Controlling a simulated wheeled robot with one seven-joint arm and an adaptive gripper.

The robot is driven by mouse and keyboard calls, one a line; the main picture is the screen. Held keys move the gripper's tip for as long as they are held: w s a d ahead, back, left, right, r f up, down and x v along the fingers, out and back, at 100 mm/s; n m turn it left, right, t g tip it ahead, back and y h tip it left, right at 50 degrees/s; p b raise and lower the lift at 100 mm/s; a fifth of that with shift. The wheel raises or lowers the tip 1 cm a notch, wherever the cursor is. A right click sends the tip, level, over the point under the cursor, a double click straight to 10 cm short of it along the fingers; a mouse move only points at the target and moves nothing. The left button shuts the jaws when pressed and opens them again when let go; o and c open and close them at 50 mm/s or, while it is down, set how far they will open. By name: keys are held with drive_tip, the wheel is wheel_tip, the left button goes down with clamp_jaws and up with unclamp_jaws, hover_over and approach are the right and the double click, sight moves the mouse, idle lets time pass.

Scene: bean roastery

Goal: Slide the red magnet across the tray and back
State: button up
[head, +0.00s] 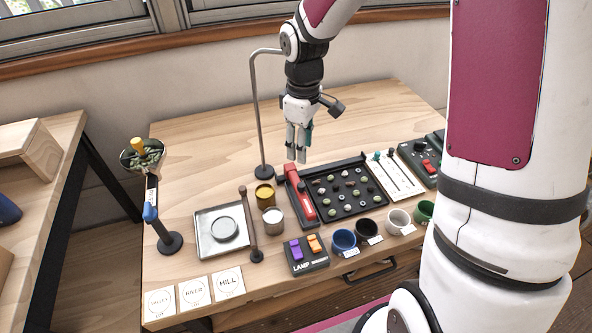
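The red magnet (303,203), a long red bar with a dark end, lies along the left side of the black tray (342,216). The tray is flat and holds several green and dark bean-like pieces. My gripper (296,158) points down, and in the picture its fingertips are just above the far end of the red magnet. A narrow gap shows between the fingers, with nothing seen in it. I cannot tell how wide they stand or whether they touch the magnet.
A tall bent grey stand (256,110) rises left of my gripper. Coloured cups (343,241) and a lamp switch box (306,256) line the front. The table's back is clear.

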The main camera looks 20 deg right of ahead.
sight(301, 185)
wheel_tip(301, 185, down, 14)
drive_tip(key=shift+r+b, duration=0.2)
drive_tip(key=shift+b, duration=0.2)
drive_tip(key=shift+c, duration=0.6)
clamp_jaws()
